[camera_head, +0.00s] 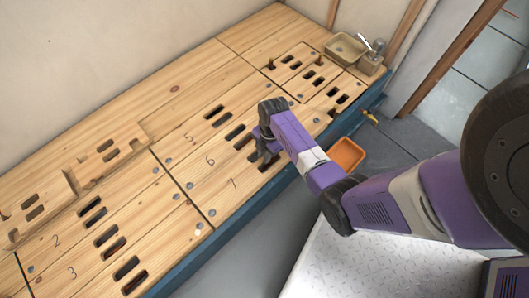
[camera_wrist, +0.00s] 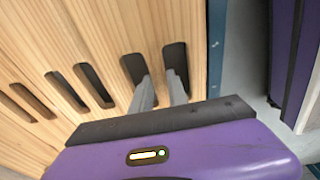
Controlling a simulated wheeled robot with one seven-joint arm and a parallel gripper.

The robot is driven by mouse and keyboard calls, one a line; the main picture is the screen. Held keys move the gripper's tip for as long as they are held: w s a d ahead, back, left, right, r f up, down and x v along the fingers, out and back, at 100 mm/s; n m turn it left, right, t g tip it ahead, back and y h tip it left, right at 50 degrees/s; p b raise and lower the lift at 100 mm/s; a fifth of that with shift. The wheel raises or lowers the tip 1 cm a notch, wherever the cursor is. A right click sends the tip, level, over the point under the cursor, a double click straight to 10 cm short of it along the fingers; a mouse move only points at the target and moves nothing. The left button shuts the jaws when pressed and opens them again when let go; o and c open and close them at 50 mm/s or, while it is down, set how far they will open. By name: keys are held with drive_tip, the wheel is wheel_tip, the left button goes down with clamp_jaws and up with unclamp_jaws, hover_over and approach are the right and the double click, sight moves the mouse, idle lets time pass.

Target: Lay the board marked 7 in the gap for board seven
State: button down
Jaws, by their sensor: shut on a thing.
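The board marked 7 (camera_head: 225,197) lies at the front of the bench, beside the board marked 6 (camera_head: 195,172) and along the blue front edge. It looks about level with its neighbours; a small height difference cannot be told. My gripper (camera_head: 265,162) is over its slotted part. In the wrist view, my gripper (camera_wrist: 162,90) has one finger in each of two neighbouring slots, shut on the strip of board 7 (camera_wrist: 158,60) between them. The fingertips are hidden in the slots. My gripper and arm cover part of the board's far end.
Boards marked 2 (camera_head: 75,228) and 3 (camera_head: 95,260) lie to the left. A notched recess (camera_head: 130,150) is at the back left. A beige dish (camera_head: 346,46) and a metal canister (camera_head: 371,62) stand at the far end. An orange tray (camera_head: 347,154) is beyond the blue edge (camera_head: 240,222).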

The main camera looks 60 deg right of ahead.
drive_tip(key=shift+f, duration=0.9)
idle(0.9)
drive_tip(key=c, duration=1.2)
unclamp_jaws()
drive_tip(key=shift+f, duration=0.1)
drive_tip(key=shift+s+d+r+p, duration=0.15)
drive_tip(key=shift+r+p, duration=0.45)
drive_tip(key=shift+r, duration=0.7)
drive_tip(key=shift+w+d+r+p, duration=0.1)
drive_tip(key=shift+d+r+p, duration=0.15)
drive_tip(key=shift+r+p, duration=0.75)
drive_tip(key=shift+s+d+r+p, duration=0.1)
drive_tip(key=shift+d+r+p, duration=0.1)
drive_tip(key=shift+r, duration=1.45)
